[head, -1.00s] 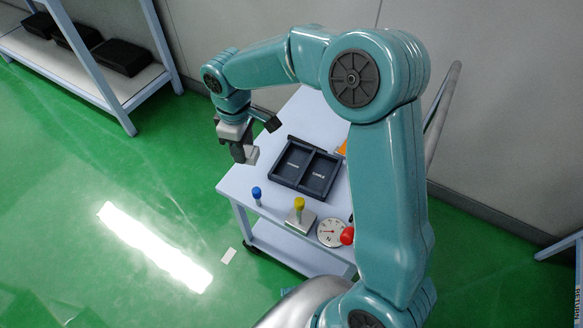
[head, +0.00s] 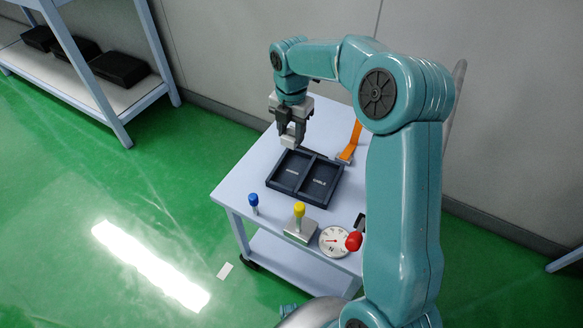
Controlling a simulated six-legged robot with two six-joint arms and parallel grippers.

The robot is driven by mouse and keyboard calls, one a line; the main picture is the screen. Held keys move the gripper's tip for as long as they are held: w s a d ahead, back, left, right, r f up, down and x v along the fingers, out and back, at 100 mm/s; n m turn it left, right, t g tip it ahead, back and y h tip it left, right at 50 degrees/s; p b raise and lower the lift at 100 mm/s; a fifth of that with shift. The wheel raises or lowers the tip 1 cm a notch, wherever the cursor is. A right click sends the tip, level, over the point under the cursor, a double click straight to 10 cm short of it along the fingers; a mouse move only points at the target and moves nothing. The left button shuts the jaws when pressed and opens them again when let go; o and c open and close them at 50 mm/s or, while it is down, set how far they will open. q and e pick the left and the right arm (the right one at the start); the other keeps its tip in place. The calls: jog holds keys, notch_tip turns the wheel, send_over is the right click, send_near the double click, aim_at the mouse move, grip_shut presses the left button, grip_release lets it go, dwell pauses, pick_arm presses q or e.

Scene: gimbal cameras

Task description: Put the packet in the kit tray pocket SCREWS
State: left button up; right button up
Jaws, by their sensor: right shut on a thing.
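My right gripper (head: 291,138) is above the far left edge of the kit tray. It is shut on a small pale packet (head: 289,143), which is partly hidden by the jaws. The dark kit tray (head: 305,178) lies on the cart top and has two pockets side by side. Each pocket has a small white label, too small to read surely. Both pockets look empty. My left gripper is not in view.
The pale cart top (head: 232,183) also holds a blue-topped peg (head: 253,201), a yellow-topped item on a block (head: 299,211), a round dial (head: 333,241), a red knob (head: 354,241) and an orange bracket (head: 351,143). A shelf (head: 120,95) with dark boxes stands at the left.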

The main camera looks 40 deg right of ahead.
notch_tip(320, 180, down, 13)
jog(key=shift+f+b, duration=0.15)
jog(key=shift+b, duration=0.9)
jog(key=o, duration=0.8)
jog(key=shift+f, duration=0.1)
notch_tip(320, 180, up, 12)
jog(key=shift+r+p, duration=0.25)
jog(key=shift+p, duration=0.9)
